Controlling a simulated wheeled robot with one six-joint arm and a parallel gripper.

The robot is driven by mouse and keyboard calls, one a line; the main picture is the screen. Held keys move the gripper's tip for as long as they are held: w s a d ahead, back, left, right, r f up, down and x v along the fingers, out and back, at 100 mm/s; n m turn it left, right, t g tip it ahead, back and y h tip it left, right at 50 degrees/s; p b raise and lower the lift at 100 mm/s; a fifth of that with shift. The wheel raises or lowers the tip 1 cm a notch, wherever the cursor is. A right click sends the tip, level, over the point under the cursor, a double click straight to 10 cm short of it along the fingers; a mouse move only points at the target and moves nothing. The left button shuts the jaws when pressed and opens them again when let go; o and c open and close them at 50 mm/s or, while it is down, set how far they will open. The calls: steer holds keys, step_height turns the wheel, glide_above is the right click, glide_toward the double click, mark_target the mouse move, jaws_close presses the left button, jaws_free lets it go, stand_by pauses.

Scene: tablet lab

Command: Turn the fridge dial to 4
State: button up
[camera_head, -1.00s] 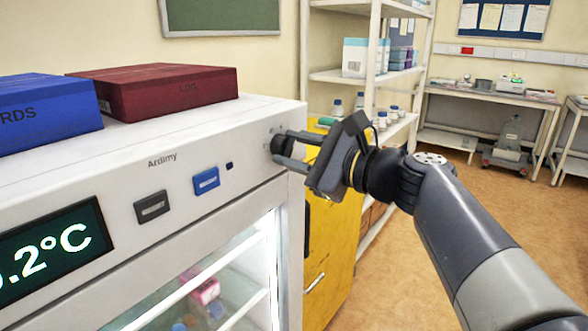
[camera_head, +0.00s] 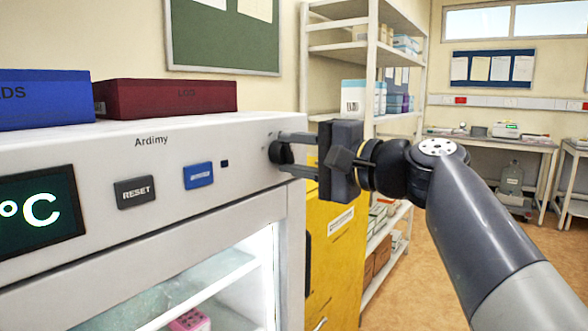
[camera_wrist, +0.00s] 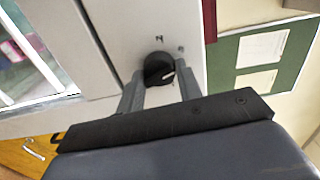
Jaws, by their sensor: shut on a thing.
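The fridge dial (camera_head: 277,151) is a small black round knob at the right end of the white fridge's (camera_head: 110,150) front panel. In the wrist view the dial (camera_wrist: 159,69) shows a white pointer mark on its face, with small dark markings on the panel beside it, too small to read surely. My gripper (camera_head: 284,155) reaches the panel from the right, its two grey fingers one above the other, shut on the dial. In the wrist view my gripper (camera_wrist: 157,80) has a finger on each side of the dial. The fingers hide part of the dial's rim.
On the panel are a blue button (camera_head: 198,175), a dark RESET button (camera_head: 135,192) and a display (camera_head: 38,213). A red box (camera_head: 165,97) and a blue box (camera_head: 45,99) lie on top. A yellow cabinet (camera_head: 336,255) stands right of the fridge, with shelves behind.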

steer(key=shift+n+b, duration=0.4)
steer(key=shift+n, duration=0.2)
steer(key=o, duration=1)
steer(key=shift+c, duration=0.2)
steer(key=v, duration=1.1)
steer(key=shift+a, duration=0.15)
steer(key=shift+x, duration=5.4)
